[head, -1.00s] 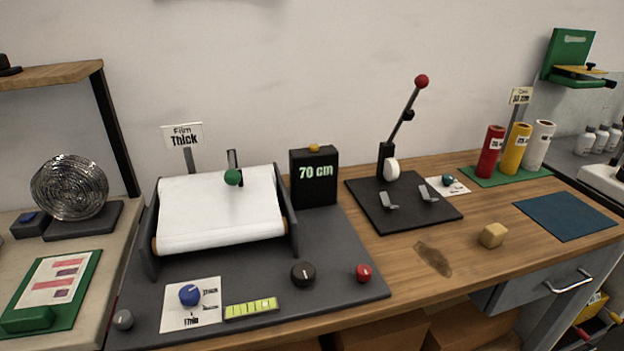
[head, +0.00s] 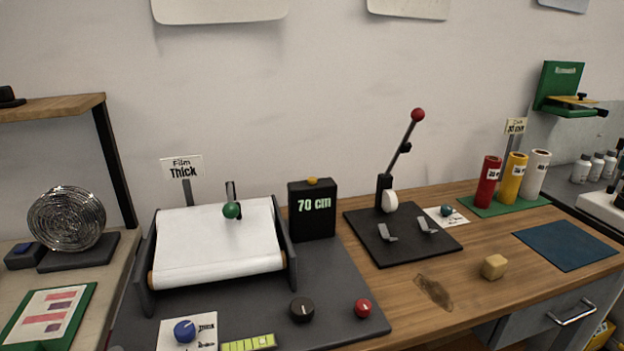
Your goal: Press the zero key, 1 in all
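The zero key is not marked by name in the head view. A black box (head: 313,222) with a lit "70 cm" display stands behind the film machine's dark base, and a small yellow-orange button (head: 312,181) sits on its top. A red knob (head: 363,308) and a black knob (head: 302,309) are on the dark base (head: 330,275) in front of the box. Neither of my grippers shows in the view.
A white film roll machine (head: 215,245) with a "Film Thick" sign stands left of the box. A black plate (head: 402,240) with a red-tipped lever (head: 417,115) is to the right. Open wood lies around a tan block (head: 495,267).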

